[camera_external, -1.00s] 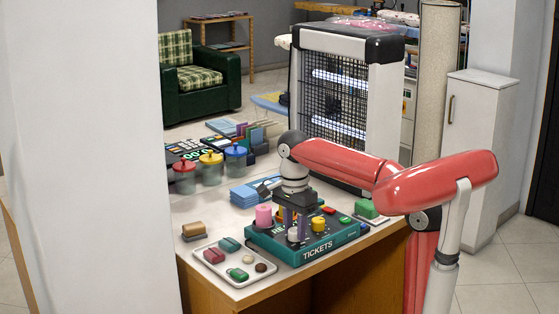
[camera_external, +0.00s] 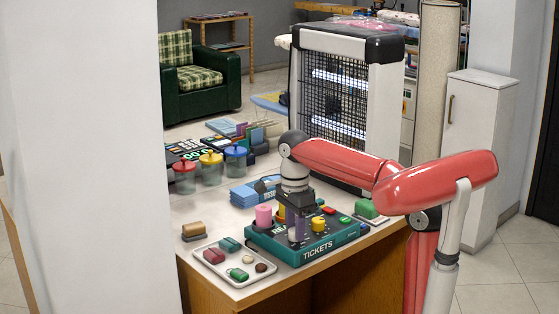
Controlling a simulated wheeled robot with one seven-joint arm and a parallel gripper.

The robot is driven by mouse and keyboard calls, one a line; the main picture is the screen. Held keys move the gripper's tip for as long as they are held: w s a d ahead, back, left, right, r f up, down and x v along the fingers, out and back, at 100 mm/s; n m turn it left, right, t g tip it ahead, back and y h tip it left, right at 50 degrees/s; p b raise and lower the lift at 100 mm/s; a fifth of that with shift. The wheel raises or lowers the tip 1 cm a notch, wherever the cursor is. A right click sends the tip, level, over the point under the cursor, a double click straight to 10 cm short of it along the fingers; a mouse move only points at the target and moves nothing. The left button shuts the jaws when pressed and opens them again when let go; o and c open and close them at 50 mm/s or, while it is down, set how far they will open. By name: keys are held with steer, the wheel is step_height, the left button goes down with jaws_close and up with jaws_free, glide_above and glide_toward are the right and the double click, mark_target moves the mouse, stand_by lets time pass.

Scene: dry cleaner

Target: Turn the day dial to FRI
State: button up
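The teal ticket machine (camera_external: 318,248), marked TICKETS, sits on the counter. A pink knob (camera_external: 263,216) stands at its back left and a yellow knob (camera_external: 318,224) to the right. A pale knob (camera_external: 292,236) stands near its front edge, mostly hidden by my gripper. My gripper (camera_external: 296,234) points straight down over the machine, with its fingers at the pale knob. I cannot tell whether the fingers touch it or how far apart they are. Day markings are too small to read, so I cannot tell which knob is the day dial.
A white tray (camera_external: 225,277) with small coloured items lies left of the machine. A green block (camera_external: 366,208) sits at the right. A tall caged unit (camera_external: 387,110) rises at the back.

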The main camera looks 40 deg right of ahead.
mark_target(294, 229)
steer(key=o, duration=0.5)
steer(key=shift+c, duration=0.2)
steer(key=shift+w+r, duration=0.15)
steer(key=shift+r, duration=3.75)
steer(key=s+f+n+t+y+b, duration=0.1)
steer(key=s+f+n+t+b, duration=0.5)
steer(key=s+f+n, duration=0.3)
steer(key=s+d+f+n+p, duration=0.2)
steer(key=d+f+n+p, duration=0.1)
steer(key=f+n, duration=0.2)
steer(key=s+d+f+n+h+p, duration=0.1)
steer(key=s+d+f+n+p, duration=0.1)
steer(key=f+n, duration=0.4)
steer(key=shift+s+d+f+p, duration=0.45)
steer(key=shift+d+f, duration=0.3)
steer(key=shift+d, duration=0.3)
